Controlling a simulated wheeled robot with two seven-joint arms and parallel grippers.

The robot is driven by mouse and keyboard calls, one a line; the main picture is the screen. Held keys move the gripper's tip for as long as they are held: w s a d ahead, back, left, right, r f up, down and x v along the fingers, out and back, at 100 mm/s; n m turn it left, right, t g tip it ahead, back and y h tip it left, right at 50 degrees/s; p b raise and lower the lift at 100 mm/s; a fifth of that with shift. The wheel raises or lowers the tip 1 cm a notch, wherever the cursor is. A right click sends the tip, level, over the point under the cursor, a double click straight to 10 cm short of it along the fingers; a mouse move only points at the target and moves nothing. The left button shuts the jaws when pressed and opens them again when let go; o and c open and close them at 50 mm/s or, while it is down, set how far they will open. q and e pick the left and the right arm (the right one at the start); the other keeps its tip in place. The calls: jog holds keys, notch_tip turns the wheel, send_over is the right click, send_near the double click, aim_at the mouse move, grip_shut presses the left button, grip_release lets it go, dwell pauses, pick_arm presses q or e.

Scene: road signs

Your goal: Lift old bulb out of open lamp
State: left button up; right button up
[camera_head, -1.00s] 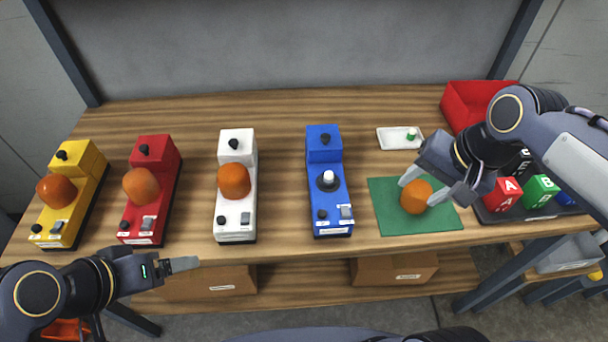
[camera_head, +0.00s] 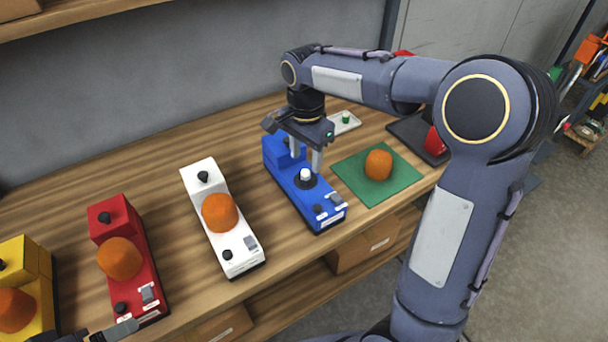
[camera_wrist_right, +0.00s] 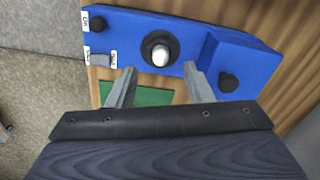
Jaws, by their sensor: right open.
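The open blue lamp (camera_head: 322,208) has a white bulb (camera_head: 305,174) upright in its black socket. In the right wrist view the bulb (camera_wrist_right: 160,53) shows just beyond the gap between my fingertips. My right gripper (camera_head: 305,158) is open and empty, pointing down above the blue lamp; its fingertips also show in the wrist view (camera_wrist_right: 160,70). I cannot tell whether the fingers are level with the bulb. The orange dome (camera_head: 378,165) rests on the green mat (camera_head: 350,182), right of the lamp. My left gripper (camera_head: 105,333) is partly in view at the bottom left.
White (camera_head: 237,253), red (camera_head: 142,290) and yellow (camera_head: 38,265) lamps with orange domes stand to the left. A white tray (camera_head: 335,128) with a small green-based item lies behind the mat. A dark tray (camera_head: 410,130) with a red block is at right, partly hidden by my arm.

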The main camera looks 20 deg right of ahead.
aim_at(305, 170)
notch_tip(305, 170, down, 4)
jog(key=shift+r, duration=0.15)
jog(key=shift+a, duration=0.1)
grip_shut()
jog(key=shift+r, duration=0.15)
